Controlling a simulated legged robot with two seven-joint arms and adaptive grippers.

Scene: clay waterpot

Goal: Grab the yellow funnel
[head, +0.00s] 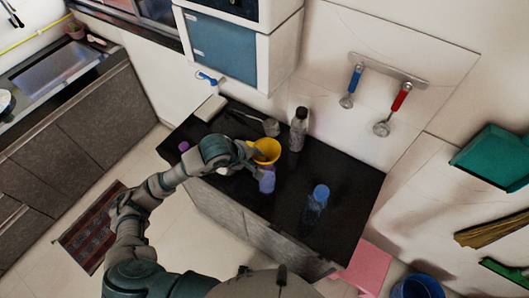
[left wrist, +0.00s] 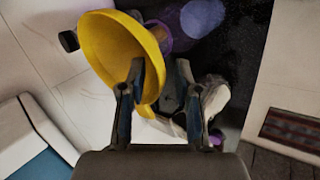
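The yellow funnel (head: 266,150) is above a purple bottle (head: 267,181) on the black counter. It appears to sit in a bottle's mouth, though the contact is hidden. My left gripper (head: 254,160) is at the funnel's left side. In the left wrist view, the funnel (left wrist: 108,50) faces the camera with its wide mouth. The fingers of my left gripper (left wrist: 154,80) straddle its rim: one is in front of the inside wall, the other beyond the outer edge. A gap shows between the fingers, and I cannot tell if they touch the funnel. My right gripper is not in view.
A grey bottle with a dark cap (head: 298,130) stands behind the funnel. A blue-capped clear bottle (head: 317,200) stands to the right. A grey utensil (head: 270,126) and a white box (head: 210,108) are at the back left. The counter's right part is mostly clear.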

